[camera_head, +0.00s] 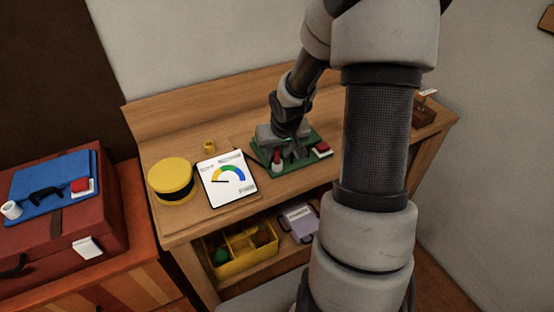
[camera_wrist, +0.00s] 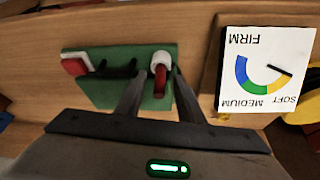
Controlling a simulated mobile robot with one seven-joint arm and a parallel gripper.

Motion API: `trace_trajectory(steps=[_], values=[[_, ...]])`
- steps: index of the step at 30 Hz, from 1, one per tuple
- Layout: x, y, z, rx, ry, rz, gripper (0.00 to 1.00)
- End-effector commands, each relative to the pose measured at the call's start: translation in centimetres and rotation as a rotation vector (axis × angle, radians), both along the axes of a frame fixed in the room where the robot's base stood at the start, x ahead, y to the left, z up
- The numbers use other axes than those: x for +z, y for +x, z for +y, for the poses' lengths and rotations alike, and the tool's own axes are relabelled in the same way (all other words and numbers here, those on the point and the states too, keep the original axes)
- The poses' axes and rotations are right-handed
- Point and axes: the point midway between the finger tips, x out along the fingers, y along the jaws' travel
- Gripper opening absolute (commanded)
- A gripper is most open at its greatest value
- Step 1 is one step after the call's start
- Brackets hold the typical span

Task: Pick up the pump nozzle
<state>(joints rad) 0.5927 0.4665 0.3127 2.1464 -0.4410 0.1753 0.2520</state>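A small red and white piece, which looks like the pump nozzle (camera_wrist: 160,61), stands on a green board (camera_wrist: 97,97) in the wrist view. It also shows in the head view (camera_head: 277,162), at the left part of the board (camera_head: 259,152). My gripper (camera_wrist: 158,80) is open, with one dark finger on each side of the red part. A gap shows between the fingers, and contact cannot be told. In the head view my gripper (camera_head: 288,152) is low over the board and partly covers it.
Another red and white piece (camera_head: 322,149) lies at the board's right end. A white gauge card (camera_head: 213,168), a yellow round container (camera_head: 170,170) and a small yellow piece (camera_head: 209,146) are to the left. A yellow bin (camera_head: 234,270) is on the shelf below. A red case (camera_head: 100,240) carries a blue board (camera_head: 70,172).

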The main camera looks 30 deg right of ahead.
Motion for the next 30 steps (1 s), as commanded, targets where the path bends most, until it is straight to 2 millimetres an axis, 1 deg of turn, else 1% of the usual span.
trace_trajectory(steps=[4, 10, 17, 20, 23, 30], values=[[0.1, 0.0, 0.0, 0.000, 0.000, 0.000, 0.34], [0.1, 0.0, 0.0, 0.000, 0.000, 0.000, 0.01], [0.1, 0.0, 0.0, 0.000, 0.000, -0.001, 0.00], [0.4, 0.0, -0.1, -0.001, -0.001, -0.002, 0.00], [1.6, 0.0, -0.1, -0.003, 0.000, -0.004, 0.00], [6.5, 0.0, -0.2, -0.003, -0.003, -0.005, 0.00]])
